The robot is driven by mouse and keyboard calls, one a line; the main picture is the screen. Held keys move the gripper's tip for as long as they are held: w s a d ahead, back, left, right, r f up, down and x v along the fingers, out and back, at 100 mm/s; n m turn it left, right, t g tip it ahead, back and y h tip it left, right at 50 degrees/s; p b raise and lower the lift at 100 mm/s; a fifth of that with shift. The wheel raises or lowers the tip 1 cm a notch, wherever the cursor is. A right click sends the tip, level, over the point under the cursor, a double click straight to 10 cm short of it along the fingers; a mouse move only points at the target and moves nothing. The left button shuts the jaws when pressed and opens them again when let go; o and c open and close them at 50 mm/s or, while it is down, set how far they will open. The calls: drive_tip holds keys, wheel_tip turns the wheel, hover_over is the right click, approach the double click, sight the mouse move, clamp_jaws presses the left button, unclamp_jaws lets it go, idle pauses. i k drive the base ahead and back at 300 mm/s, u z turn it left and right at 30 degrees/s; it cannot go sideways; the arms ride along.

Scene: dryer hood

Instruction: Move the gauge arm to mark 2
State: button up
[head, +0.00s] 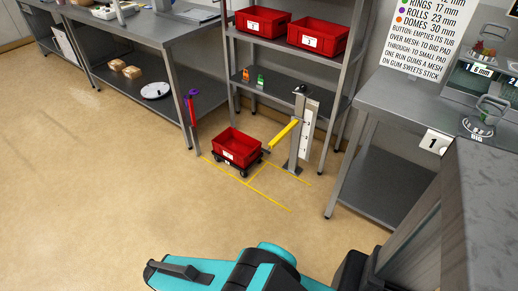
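The gauge is a grey upright post (295,145) on a dark foot, with a white scale plate (310,130) on its right side. The plate's marks are too small to read surely. The yellow gauge arm (284,135) joins the post around mid-height and sticks out to the lower left in the picture. I cannot tell which mark it stands at. Its free end is near the red crate on the floor. My teal and black arm lies along the bottom edge, far from the gauge. I cannot make out my gripper's fingers.
A red crate (237,147) on a dark wheeled base stands left of the gauge, within yellow floor lines (268,198). Behind is a grey shelf rack with red bins (262,21). A grey table (385,110) stands right, a workbench (150,35) left. The floor in front is clear.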

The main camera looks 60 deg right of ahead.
sight(296, 121)
drive_tip(key=z, duration=0.1)
drive_tip(key=i, duration=0.65)
drive_tip(key=z, duration=0.7)
drive_tip(key=i, duration=0.4)
drive_tip(key=z, duration=0.05)
drive_tip(key=k, duration=0.95)
drive_tip(key=z, duration=0.15)
drive_tip(key=i, duration=0.65)
